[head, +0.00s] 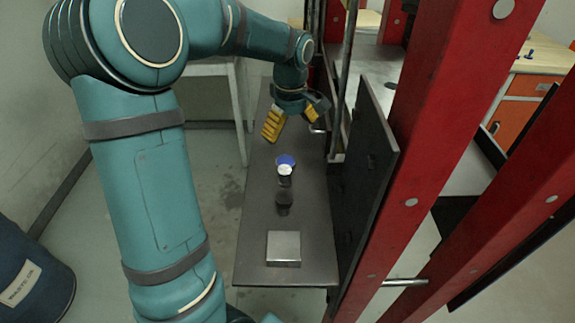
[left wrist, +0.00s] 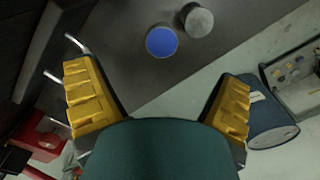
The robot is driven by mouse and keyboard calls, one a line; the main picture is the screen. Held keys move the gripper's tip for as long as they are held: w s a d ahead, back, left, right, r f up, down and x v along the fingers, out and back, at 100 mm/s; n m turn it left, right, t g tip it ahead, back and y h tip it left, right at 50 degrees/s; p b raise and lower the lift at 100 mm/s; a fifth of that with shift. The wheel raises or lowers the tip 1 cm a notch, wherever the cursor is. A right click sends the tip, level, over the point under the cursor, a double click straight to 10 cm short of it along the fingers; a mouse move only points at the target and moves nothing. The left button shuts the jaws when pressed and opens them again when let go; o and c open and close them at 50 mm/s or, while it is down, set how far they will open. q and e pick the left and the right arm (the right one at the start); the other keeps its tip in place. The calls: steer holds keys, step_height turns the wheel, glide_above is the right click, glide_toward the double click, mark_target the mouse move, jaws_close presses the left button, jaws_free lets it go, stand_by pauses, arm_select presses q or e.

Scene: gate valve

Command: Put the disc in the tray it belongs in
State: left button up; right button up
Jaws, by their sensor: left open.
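A blue round disc (head: 285,160) lies on the dark narrow bench top (head: 258,225); the disc also shows in the left wrist view (left wrist: 161,40). Close to it stands a small dark cylinder with a pale top (head: 285,175), seen as a grey round (left wrist: 196,20) in the left wrist view. My left gripper (head: 295,118) has spread yellow fingers and is empty. It is beyond the disc in the head view, above the bench. In the left wrist view the disc is ahead of the open fingers (left wrist: 158,85). I cannot make out a tray for certain. My right gripper is not in view.
A square grey metal piece (head: 284,246) sits at the near end of the bench. A black upright panel (head: 365,165) and red posts (head: 432,150) border the bench on the right. A dark blue drum (head: 35,275) stands on the floor at left.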

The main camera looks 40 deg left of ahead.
arm_select(q)
steer(key=b, duration=0.1)
glide_above(286, 162)
steer(key=d, duration=0.1)
step_height(286, 162, down, 6)
steer(key=shift+w+f, duration=0.1)
steer(key=shift+w, duration=0.05)
steer(key=shift+a+f+b, duration=0.25)
steer(key=shift+f+b, duration=0.1)
steer(key=shift+f, duration=0.95)
steer(key=shift+a+f+b, duration=0.25)
steer(key=shift+f+b, duration=0.05)
steer(key=shift+f, duration=1)
steer(key=c, duration=1.4)
